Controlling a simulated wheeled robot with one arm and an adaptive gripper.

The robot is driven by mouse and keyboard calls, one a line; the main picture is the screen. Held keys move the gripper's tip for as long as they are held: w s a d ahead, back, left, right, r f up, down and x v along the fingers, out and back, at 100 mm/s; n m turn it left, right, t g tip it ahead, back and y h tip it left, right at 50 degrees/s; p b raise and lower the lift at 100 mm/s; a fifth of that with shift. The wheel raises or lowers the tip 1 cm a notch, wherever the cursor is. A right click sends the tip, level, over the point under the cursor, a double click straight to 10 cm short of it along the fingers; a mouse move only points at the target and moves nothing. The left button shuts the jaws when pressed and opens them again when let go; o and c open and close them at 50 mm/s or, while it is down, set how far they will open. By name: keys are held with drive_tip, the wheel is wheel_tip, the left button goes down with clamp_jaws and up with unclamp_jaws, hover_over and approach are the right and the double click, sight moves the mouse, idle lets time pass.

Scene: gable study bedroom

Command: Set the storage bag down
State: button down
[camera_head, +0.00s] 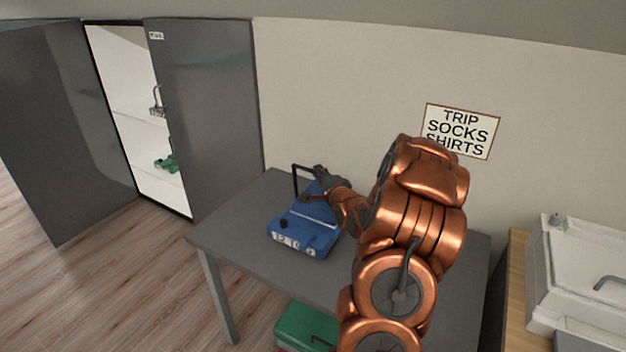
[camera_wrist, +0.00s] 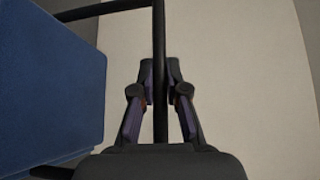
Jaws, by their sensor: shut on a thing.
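The storage bag (camera_head: 304,231) is blue and boxy, with a light label on its front and a black handle frame. It is over the grey table (camera_head: 245,216); I cannot tell whether its underside touches the top. My gripper (camera_head: 317,183) is at the bag's black handle, beside the wall side of the bag. In the wrist view the gripper (camera_wrist: 160,92) is shut around the black handle bar (camera_wrist: 159,45), and the blue side of the bag (camera_wrist: 50,80) fills the left. My arm hides the right part of the table.
A grey wardrobe (camera_head: 205,110) stands open at the left, with a small green item (camera_head: 167,163) inside. A green box (camera_head: 305,328) is under the table. A wall sign (camera_head: 460,131) reads "TRIP SOCKS SHIRTS". A white case (camera_head: 585,275) is at the right. The table's left end is clear.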

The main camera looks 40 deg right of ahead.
drive_tip(key=shift+w+r, duration=0.1)
drive_tip(key=shift+w, duration=0.25)
drive_tip(key=shift+w+d+f, duration=0.1)
drive_tip(key=shift+w+f, duration=0.15)
drive_tip(key=shift+f, duration=0.1)
drive_tip(key=shift+f+b, duration=0.95)
drive_tip(key=shift+f, duration=0.55)
drive_tip(key=c, duration=1.2)
unclamp_jaws()
drive_tip(key=shift+s, duration=0.1)
